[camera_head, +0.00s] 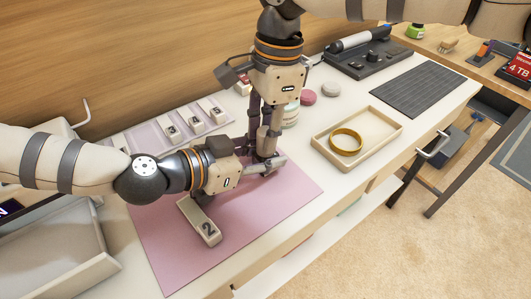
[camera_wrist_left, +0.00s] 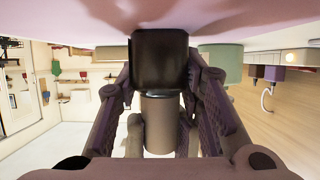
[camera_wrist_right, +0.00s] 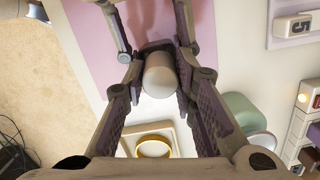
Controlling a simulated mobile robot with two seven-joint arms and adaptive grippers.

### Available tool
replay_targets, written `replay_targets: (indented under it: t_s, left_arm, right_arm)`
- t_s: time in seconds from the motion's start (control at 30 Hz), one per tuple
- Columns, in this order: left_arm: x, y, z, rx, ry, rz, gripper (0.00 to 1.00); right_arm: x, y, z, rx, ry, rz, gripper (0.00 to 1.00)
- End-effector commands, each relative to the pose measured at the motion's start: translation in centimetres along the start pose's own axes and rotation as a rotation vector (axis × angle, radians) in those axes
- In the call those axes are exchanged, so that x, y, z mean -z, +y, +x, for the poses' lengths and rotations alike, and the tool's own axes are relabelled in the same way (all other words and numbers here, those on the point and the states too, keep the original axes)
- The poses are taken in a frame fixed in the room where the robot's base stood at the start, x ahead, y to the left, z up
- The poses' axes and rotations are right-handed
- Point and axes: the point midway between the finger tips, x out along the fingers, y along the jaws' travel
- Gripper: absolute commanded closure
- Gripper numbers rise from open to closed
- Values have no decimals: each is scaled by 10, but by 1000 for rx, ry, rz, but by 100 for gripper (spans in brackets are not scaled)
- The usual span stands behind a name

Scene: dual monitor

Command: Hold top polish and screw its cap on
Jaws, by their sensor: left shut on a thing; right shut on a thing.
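The top polish is a dark bottle (camera_wrist_left: 160,58), standing on the pink mat (camera_head: 180,255) and shown inverted in the left wrist view. My left gripper (camera_head: 268,166) reaches in from the side and is shut around the bottle, hiding most of it in the head view. The tan cylindrical cap (camera_wrist_left: 160,125) is in line with the bottle's top and looks against it; I cannot tell how tightly it sits. My right gripper (camera_head: 264,140) points down from above and is shut on the cap, which also shows in the right wrist view (camera_wrist_right: 160,75).
A block marked 2 (camera_head: 201,222) lies on the mat near my left gripper. A rack of numbered blocks (camera_head: 150,140) stands behind. A green jar (camera_head: 291,116) is close behind my right gripper. A tray (camera_head: 385,137) with a gold ring (camera_head: 333,138) lies to the right.

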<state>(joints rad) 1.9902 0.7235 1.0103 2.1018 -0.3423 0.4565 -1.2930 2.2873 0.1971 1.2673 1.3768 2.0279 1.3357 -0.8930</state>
Motion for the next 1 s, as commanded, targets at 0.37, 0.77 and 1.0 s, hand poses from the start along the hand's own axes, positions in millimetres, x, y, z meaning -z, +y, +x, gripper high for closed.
replay_targets:
  t_s: [0.37, 0.77, 1.0]
  left_arm:
    - [0, 0, 0, -1, 0, 0, 100]
    - [0, 0, 0, -1, 0, 0, 100]
    - [0, 0, 0, -1, 0, 0, 100]
  right_arm:
    - [-1, 0, 0, 86, -1, 706, 100]
    - [-1, 0, 0, 84, 0, 701, 55]
    - [-2, -1, -10, 87, -1, 700, 55]
